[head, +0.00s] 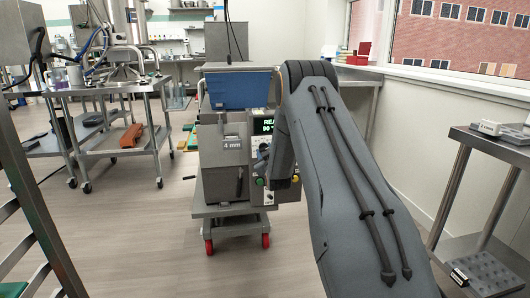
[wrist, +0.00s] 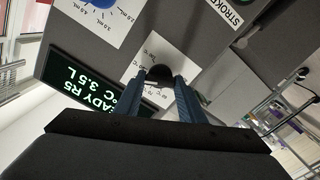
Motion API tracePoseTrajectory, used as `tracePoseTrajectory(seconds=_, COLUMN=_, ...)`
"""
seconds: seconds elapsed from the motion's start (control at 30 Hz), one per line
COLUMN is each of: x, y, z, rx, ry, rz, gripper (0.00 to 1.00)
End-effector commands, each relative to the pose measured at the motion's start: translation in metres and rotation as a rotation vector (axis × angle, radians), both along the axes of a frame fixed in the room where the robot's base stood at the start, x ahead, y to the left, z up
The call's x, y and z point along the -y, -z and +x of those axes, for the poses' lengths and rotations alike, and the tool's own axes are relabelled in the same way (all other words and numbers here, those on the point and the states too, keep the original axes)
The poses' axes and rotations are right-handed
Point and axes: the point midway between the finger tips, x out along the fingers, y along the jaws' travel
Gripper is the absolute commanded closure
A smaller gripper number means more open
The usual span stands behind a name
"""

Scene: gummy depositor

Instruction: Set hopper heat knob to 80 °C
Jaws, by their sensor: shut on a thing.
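The gummy depositor (head: 223,150) stands on a wheeled cart in the middle of the head view. In the wrist view its panel appears upside down. The black heat knob (wrist: 160,73) sits on a white dial plate (wrist: 136,72) with °C marks. My gripper (wrist: 164,82) has its two blue fingers shut on the knob, one on each side. The fingers hide part of the dial, and I cannot read the knob's pointer. In the head view my gripper (head: 262,158) is at the panel, and my arm hides the knob.
A green-lettered display (wrist: 93,90) beside the knob reads READY; the head view shows "90" on it (head: 263,126). Another dial plate with mL marks (wrist: 98,17) and a STROKE label (wrist: 228,12) are near. A steel table (head: 110,88) stands left. The floor between is clear.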

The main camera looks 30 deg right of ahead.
Motion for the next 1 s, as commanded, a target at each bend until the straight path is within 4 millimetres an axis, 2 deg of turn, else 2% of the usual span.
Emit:
tracePoseTrajectory(seconds=0.5, x=0.0004, y=0.0002, z=-0.0002, rx=-0.089, ry=0.001, rz=-0.312, gripper=0.86)
tracePoseTrajectory(seconds=1.0, x=0.0005, y=0.0004, z=-0.0003, rx=-0.107, ry=0.001, rz=-0.370, gripper=0.86)
